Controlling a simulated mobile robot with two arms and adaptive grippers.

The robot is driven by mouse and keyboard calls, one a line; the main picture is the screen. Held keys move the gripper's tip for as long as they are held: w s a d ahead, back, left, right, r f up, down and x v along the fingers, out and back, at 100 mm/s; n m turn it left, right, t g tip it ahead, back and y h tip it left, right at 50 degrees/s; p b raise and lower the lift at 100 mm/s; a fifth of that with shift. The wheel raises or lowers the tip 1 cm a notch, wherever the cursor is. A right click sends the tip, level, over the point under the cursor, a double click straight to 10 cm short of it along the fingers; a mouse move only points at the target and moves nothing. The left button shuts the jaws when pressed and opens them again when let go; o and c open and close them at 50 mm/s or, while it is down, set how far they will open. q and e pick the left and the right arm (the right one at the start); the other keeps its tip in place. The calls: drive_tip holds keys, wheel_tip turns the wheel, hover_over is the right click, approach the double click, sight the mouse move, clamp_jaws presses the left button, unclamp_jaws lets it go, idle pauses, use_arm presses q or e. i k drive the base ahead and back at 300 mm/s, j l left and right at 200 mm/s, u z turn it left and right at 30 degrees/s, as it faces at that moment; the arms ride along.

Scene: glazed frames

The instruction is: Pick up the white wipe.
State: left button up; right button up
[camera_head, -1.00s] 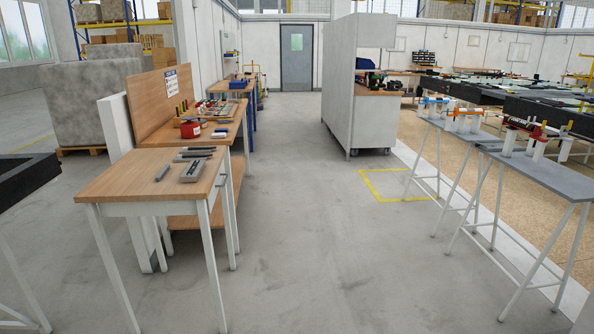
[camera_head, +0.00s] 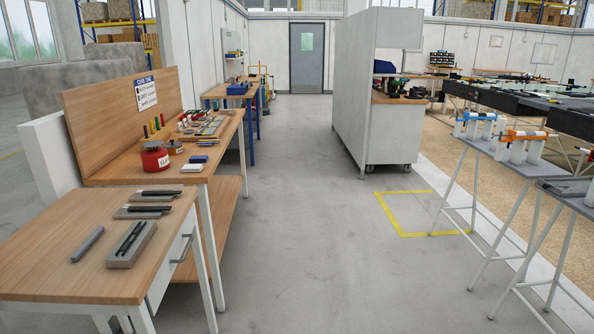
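A small flat white item, likely the white wipe (camera_head: 192,168), lies near the front right edge of the wooden workbench (camera_head: 226,150). A similar small blue item (camera_head: 198,159) lies just behind it. The white item is small in view, so its texture cannot be made out. Neither of my grippers is in view.
A nearer wooden table (camera_head: 60,255) on the left holds a grey block (camera_head: 132,245) and several dark tools. A red can (camera_head: 155,158) stands on the workbench. A grey cabinet (camera_head: 370,90) and trestles (camera_head: 480,190) stand right. The grey aisle floor (camera_head: 310,240) is clear.

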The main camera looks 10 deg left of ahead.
sight(187, 168)
drive_tip(key=i+l+u, duration=0.1)
drive_tip(key=i+u, duration=0.35)
drive_tip(key=i+l+u, duration=0.3)
drive_tip(key=i+u, duration=0.2)
drive_tip(key=i+l+u, duration=0.45)
